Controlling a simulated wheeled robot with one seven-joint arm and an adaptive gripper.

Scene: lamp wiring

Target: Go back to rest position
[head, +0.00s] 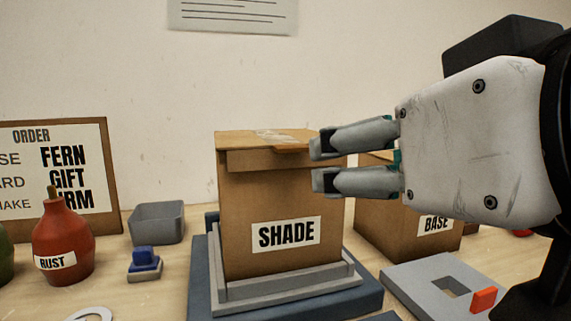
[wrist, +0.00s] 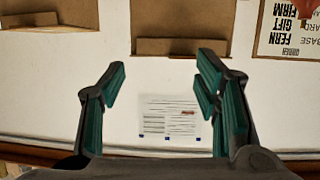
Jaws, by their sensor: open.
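My gripper (head: 318,164) is at the right of the head view, pointing left, with its two grey fingers apart and nothing between them. It hangs in front of the upper right part of a cardboard box labelled SHADE (head: 265,205) and hides part of it. In the wrist view my gripper (wrist: 160,80) shows two green-padded fingers wide apart. Between and beyond them are the white wall and a paper sheet (wrist: 168,116) with printed lines.
The SHADE box stands in a grey tray on a blue base (head: 202,285). A BASE box (head: 385,215) is behind my gripper. A red RUST bottle (head: 65,240), a grey bin (head: 156,223), a blue stamp (head: 144,260) and an order board (head: 112,180) are left. A grey slotted plate (head: 410,285) is front right.

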